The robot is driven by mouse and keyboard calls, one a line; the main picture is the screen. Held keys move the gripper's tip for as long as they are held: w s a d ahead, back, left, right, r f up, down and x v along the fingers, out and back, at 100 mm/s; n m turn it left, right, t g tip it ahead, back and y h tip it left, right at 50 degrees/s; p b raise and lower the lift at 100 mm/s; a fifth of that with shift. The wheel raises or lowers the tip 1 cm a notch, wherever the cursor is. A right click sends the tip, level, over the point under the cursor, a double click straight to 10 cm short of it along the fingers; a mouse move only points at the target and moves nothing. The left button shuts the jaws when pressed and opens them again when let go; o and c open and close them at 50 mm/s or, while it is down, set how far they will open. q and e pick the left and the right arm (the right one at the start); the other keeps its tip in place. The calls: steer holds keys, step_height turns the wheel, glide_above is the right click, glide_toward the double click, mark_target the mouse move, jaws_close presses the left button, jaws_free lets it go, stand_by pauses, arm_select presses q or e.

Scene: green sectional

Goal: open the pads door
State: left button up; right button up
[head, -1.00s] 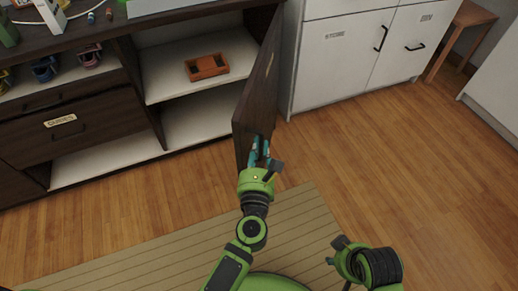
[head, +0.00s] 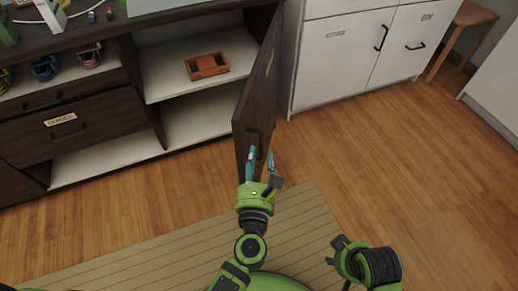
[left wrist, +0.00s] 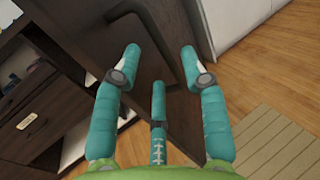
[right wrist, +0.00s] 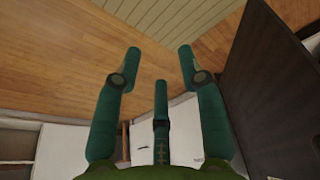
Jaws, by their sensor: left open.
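The pads door (head: 258,92) is a dark wood cabinet door, swung well open and standing out from the cabinet toward me. Its dark handle (head: 254,139) is on the face near the lower free edge. My left gripper (head: 261,160) is open, just in front of the door's free edge, with its teal fingers spread. In the left wrist view the door (left wrist: 150,75) fills the space beyond the spread fingers (left wrist: 160,65). My right gripper (head: 335,252) is low at the right, away from the door; its fingers (right wrist: 160,65) are spread and empty in the right wrist view.
The open compartment shows white shelves, with an orange tray (head: 207,66) on the upper one. The labelled drawer (head: 60,125) is to the left. White cabinets (head: 350,50) stand right of the door. A striped mat (head: 150,255) lies on the wood floor, which is clear at right.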

arm_select(q)
steer(key=s, duration=0.8)
steer(key=shift+a, duration=0.1)
